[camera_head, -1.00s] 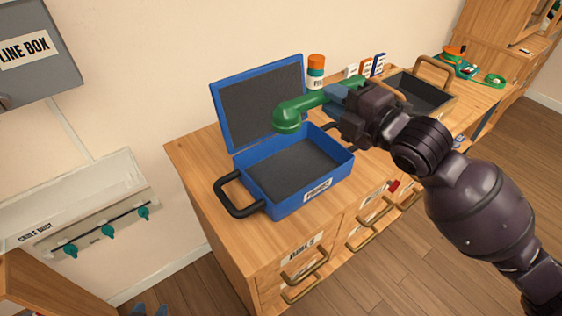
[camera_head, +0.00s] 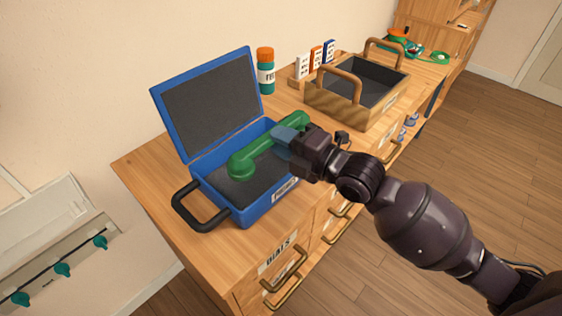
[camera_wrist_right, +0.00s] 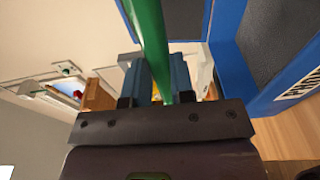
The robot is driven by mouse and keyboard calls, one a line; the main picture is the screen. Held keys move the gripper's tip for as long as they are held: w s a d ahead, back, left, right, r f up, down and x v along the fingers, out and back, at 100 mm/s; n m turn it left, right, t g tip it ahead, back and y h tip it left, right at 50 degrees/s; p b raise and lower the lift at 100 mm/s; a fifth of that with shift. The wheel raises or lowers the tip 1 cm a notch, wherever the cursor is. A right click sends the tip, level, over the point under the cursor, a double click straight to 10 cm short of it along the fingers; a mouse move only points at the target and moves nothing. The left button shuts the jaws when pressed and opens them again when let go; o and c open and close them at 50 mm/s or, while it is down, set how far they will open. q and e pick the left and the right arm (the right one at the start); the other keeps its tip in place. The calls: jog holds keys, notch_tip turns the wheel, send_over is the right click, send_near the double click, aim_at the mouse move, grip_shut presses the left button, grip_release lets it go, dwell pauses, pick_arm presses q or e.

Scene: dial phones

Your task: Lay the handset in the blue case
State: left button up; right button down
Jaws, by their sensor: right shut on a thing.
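The case's lid (camera_head: 205,104) stands open at the back. In the right wrist view the handset (camera_wrist_right: 150,40) runs between the two blue-grey fingers (camera_wrist_right: 157,80), and the blue case (camera_wrist_right: 228,35) is on the right. My left gripper is not in view.
A wooden crate with handles (camera_head: 335,108) stands to the right of the case. An orange-capped bottle (camera_head: 266,72) and several small boxes (camera_head: 316,60) stand behind. The case's black handle (camera_head: 199,214) sticks out at the left front.

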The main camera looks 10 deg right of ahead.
notch_tip(320, 180, down, 6)
jog(key=shift+r+b, duration=0.1)
jog(key=shift+b, duration=0.7)
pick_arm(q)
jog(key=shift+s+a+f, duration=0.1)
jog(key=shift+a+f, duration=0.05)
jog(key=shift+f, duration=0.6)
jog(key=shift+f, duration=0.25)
pick_arm(e)
jog(key=shift+f, duration=0.65)
